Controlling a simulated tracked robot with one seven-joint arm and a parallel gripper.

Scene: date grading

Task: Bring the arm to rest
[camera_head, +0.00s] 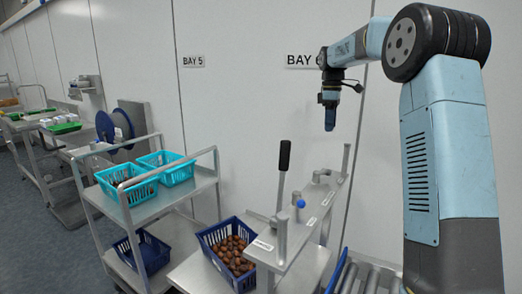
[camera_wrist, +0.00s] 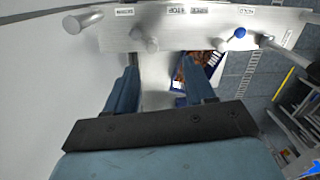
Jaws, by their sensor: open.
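My gripper (camera_head: 330,118) hangs pointing down in the head view, in front of the white wall and above the metal fixture (camera_head: 300,238). It is clear of the fixture. In the wrist view my gripper (camera_wrist: 163,82) shows two blue fingers spread apart with nothing between them. My arm reaches in from the right, bent at a high elbow. Beyond the fingers in the wrist view lie the fixture's labelled plate (camera_wrist: 225,30) and a part of the blue crate of dates (camera_wrist: 215,68).
The fixture carries a black-handled lever (camera_head: 284,158) and a blue knob (camera_head: 301,203). A blue crate (camera_head: 205,240) of brown dates stands left of it. Farther left is a cart (camera_head: 203,182) with two teal baskets. Rollers (camera_head: 372,277) lie below my arm. The space around my gripper is free.

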